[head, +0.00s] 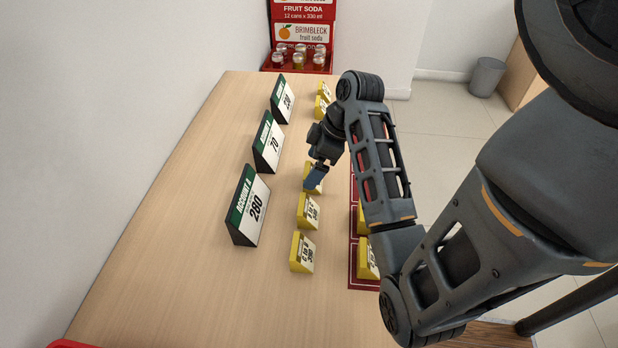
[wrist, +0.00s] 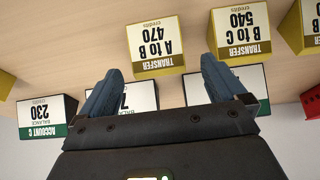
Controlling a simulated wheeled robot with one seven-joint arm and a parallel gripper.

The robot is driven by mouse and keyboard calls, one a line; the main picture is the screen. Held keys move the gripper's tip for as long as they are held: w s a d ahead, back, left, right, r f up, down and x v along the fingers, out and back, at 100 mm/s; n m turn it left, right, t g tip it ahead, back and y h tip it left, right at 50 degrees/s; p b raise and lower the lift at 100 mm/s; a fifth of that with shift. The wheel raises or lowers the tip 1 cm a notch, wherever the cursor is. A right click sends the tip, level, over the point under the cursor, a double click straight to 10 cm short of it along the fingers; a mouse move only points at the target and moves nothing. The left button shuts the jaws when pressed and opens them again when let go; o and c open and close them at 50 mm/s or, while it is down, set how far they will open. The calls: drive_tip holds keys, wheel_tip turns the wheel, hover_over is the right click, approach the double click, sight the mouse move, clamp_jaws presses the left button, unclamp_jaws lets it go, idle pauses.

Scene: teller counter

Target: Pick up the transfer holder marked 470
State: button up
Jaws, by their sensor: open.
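The transfer holder marked 470 (wrist: 155,45) is a yellow wedge with a white face reading "A to B", upside down in the wrist view, just beyond and between my open fingertips. My gripper (wrist: 155,75) is open and empty, with blue fingers. In the head view my gripper (head: 314,178) is over the row of yellow holders in the middle of the counter, and it partly covers one holder (head: 312,188) there. That holder's number cannot be read in the head view.
The transfer holder marked 540 (wrist: 240,35) stands close beside the 470 one. Account signs 280 (head: 250,205), 70 (head: 268,142) and 230 (head: 283,98) line the counter's left. More yellow holders stand on a red mat (head: 353,255). Bare counter (head: 190,270) lies at the left.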

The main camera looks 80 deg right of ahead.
sight(308, 170)
drive_tip(key=shift+x, duration=2)
drive_tip(key=shift+d, duration=0.1)
drive_tip(key=shift+c, duration=0.3)
drive_tip(key=shift+s, duration=0.1)
drive_tip(key=c, duration=1)
drive_tip(key=shift+r, duration=0.1)
